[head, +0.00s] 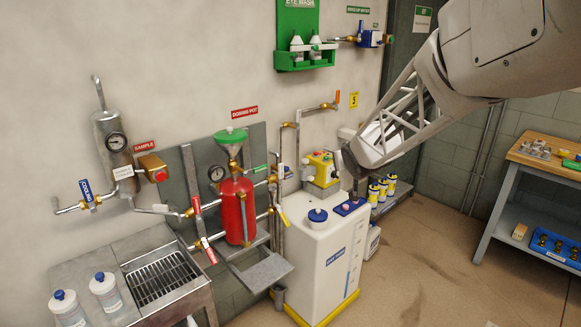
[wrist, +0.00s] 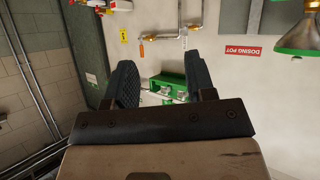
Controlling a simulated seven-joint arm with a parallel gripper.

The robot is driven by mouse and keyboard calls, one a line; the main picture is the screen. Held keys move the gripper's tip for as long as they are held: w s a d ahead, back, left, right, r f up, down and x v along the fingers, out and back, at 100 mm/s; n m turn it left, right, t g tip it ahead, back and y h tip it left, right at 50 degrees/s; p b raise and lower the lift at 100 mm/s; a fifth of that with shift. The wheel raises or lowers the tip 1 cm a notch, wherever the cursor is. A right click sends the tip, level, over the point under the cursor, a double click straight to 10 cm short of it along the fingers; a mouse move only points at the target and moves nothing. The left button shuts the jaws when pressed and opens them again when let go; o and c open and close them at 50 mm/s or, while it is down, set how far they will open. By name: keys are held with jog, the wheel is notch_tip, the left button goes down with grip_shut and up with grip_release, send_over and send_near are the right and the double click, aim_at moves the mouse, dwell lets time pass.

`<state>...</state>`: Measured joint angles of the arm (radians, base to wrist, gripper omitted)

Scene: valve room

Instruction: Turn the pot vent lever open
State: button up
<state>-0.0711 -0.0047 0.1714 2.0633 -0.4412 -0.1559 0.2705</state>
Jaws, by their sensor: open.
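The red dosing pot (head: 238,208) stands on the wall panel in the head view, with a green funnel (head: 230,136) on top. Coloured levers sit on its pipes: a green one (head: 259,168) at upper right, a yellow one (head: 284,219) at lower right, and red ones (head: 196,205) at left. I cannot read which is the vent lever. My gripper (wrist: 163,75) is open and empty in the wrist view, apart from the pot. The funnel (wrist: 303,40) shows at that view's right edge; the levers on the pot's pipes are not clear there.
A white tank (head: 322,262) stands right of the pot, with a yellow pump (head: 321,168) behind it. A metal sink (head: 160,280) is at left. The green eye wash station (head: 303,40) hangs above. A workbench (head: 530,165) is at right; the floor between is clear.

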jog(key=w+a+f+n+t+y, duration=0.1)
jog(key=w+a+f+y, duration=0.1)
jog(key=w+a+f, duration=0.3)
jog(key=w+a+f+n+t+y, duration=0.1)
jog(key=w+a+y, duration=0.2)
jog(key=w, duration=0.5)
jog(key=n+g+y, duration=0.1)
jog(key=n+y, duration=0.3)
jog(key=y, duration=0.2)
send_near(282, 170)
jog(key=x, duration=0.4)
jog(key=shift+w+r, duration=0.15)
jog(key=shift+r, duration=0.15)
jog(key=shift+w+a+f, duration=0.1)
jog(key=shift+a+f, duration=0.1)
jog(key=shift+f, duration=0.1)
jog(key=shift+w+a, duration=0.1)
jog(key=shift+x, duration=3.75)
grip_shut()
